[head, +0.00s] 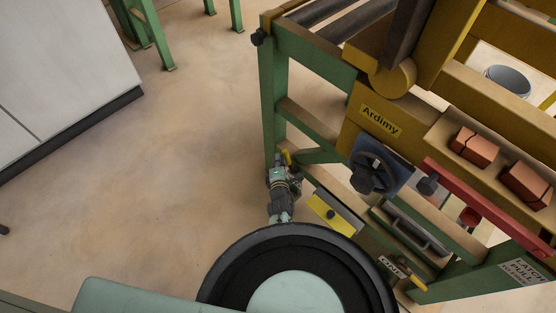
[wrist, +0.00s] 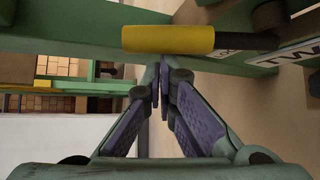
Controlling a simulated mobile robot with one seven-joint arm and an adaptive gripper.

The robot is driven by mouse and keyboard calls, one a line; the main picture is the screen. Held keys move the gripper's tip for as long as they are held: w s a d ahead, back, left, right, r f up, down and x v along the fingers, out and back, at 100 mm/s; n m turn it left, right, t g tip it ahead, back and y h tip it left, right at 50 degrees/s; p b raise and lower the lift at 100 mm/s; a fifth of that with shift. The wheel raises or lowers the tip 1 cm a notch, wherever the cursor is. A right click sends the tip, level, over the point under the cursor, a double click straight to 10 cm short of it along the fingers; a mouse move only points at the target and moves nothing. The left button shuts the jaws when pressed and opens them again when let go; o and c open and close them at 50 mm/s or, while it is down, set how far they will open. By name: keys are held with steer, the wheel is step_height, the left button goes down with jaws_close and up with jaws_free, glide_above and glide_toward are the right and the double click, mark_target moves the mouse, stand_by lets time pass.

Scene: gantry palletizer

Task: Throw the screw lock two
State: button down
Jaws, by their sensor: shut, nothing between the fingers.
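A yellow cylindrical handle (wrist: 168,39) with a dark collar lies across the upper middle of the wrist view, beside a green beam. A partly cut-off white label (wrist: 295,58) to its right shows "TW", so this looks like screw lock two. In the head view a small yellow handle (head: 287,158) shows at the green post, just above my gripper (head: 284,172). In the wrist view my gripper (wrist: 160,86) is shut and empty, its fingertips just below the handle. I cannot tell whether they touch it.
A second yellow handle (head: 412,279) sits lower right by a label reading "ONE". A black handwheel (head: 373,172), a red bar (head: 485,208) and a yellow plate (head: 331,214) are on the machine. Open floor (head: 190,150) lies to the left.

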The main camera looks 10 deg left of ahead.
steer(key=shift+s+d+r+m+t+y, duration=0.3)
steer(key=shift+s+d+m+t, duration=0.25)
steer(key=shift+t, duration=0.25)
steer(key=shift+w+d, duration=0.1)
steer(key=shift+d, duration=0.05)
steer(key=shift+r, duration=0.1)
step_height(320, 180, up, 10)
steer(key=shift+a, duration=0.2)
stand_by(0.6)
stand_by(0.6)
